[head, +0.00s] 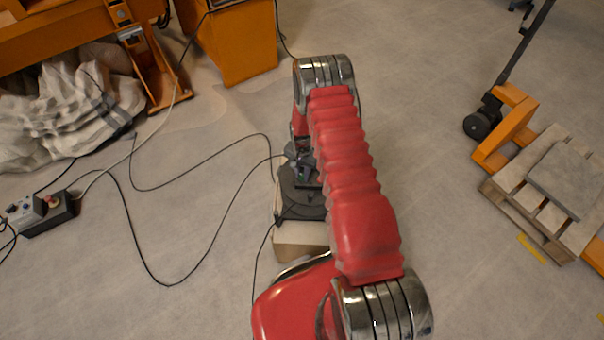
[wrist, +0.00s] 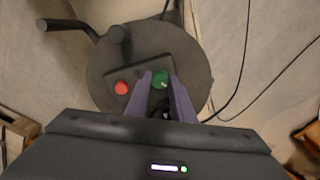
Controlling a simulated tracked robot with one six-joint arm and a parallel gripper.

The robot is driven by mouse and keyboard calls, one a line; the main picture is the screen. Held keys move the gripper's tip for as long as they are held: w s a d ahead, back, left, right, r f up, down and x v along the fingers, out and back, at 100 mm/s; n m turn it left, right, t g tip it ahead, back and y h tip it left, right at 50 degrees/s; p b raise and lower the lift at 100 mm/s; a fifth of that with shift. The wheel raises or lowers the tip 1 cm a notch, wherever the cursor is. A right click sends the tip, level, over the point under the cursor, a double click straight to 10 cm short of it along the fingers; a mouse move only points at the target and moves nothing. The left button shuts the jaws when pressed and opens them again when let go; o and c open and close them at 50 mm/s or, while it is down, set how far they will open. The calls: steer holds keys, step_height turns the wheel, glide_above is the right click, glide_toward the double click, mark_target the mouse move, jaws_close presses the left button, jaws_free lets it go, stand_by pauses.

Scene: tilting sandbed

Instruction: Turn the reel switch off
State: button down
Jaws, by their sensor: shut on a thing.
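The cable reel (head: 299,204) is a dark round drum on a pale box, largely hidden behind my red arm in the head view. In the wrist view the reel (wrist: 108,65) is seen from above, with a dark switch plate bearing a red round part (wrist: 122,88) and a green switch (wrist: 160,77). My gripper (wrist: 161,88) has its two purple-grey fingers on either side of the green switch and is shut on it. The fingers and gripper body hide the lower part of the plate. The switch's exact setting cannot be told.
The pale box (head: 300,240) stands on the grey floor. Black cables run left to a control box (head: 55,212). An orange machine (head: 230,45) and a crumpled white sack (head: 70,110) are at upper left. A pallet (head: 535,215) on an orange pallet truck is at right.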

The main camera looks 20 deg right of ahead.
mark_target(302, 176)
steer(key=shift+n, duration=2.7)
steer(key=c, duration=1.5)
jaws_free()
steer(key=shift+c, duration=0.2)
steer(key=shift+r, duration=0.1)
step_height(302, 176, up, 14)
steer(key=shift+f, duration=0.25)
